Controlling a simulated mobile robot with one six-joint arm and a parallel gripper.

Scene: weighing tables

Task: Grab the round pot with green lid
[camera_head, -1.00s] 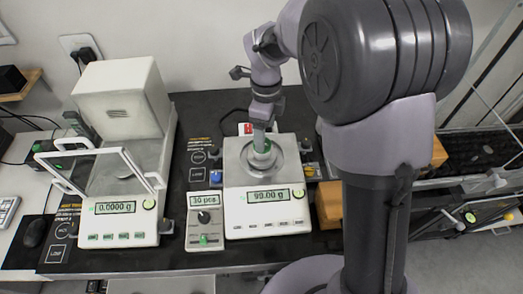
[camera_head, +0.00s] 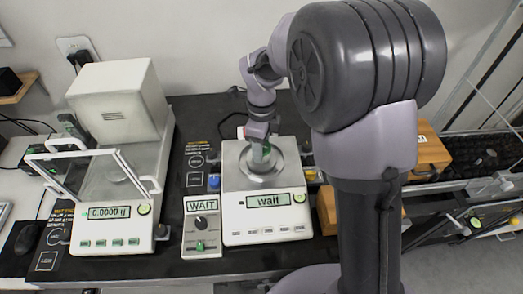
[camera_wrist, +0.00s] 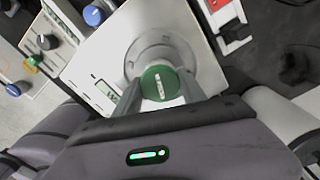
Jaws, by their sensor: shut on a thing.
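The round pot with the green lid (camera_wrist: 158,82) is between my two fingers in the wrist view, its lid facing the camera. My gripper (camera_wrist: 157,88) is shut on it, one finger on each side. In the head view my gripper (camera_head: 259,155) points down over the round pan of the right-hand balance (camera_head: 232,208). Only a bit of green shows there beside the fingers; the rest of the pot is mostly hidden. I cannot tell whether the pot touches the pan. The balance display reads "wait".
A balance with an open glass draft shield (camera_head: 98,170) stands at left, reading 0.0000 g. A small display box (camera_head: 201,238) reading WAIT stands between the balances. A blue knob (camera_wrist: 95,15) and a red switch (camera_wrist: 218,10) are near the pan. A wooden block (camera_head: 428,150) lies at right.

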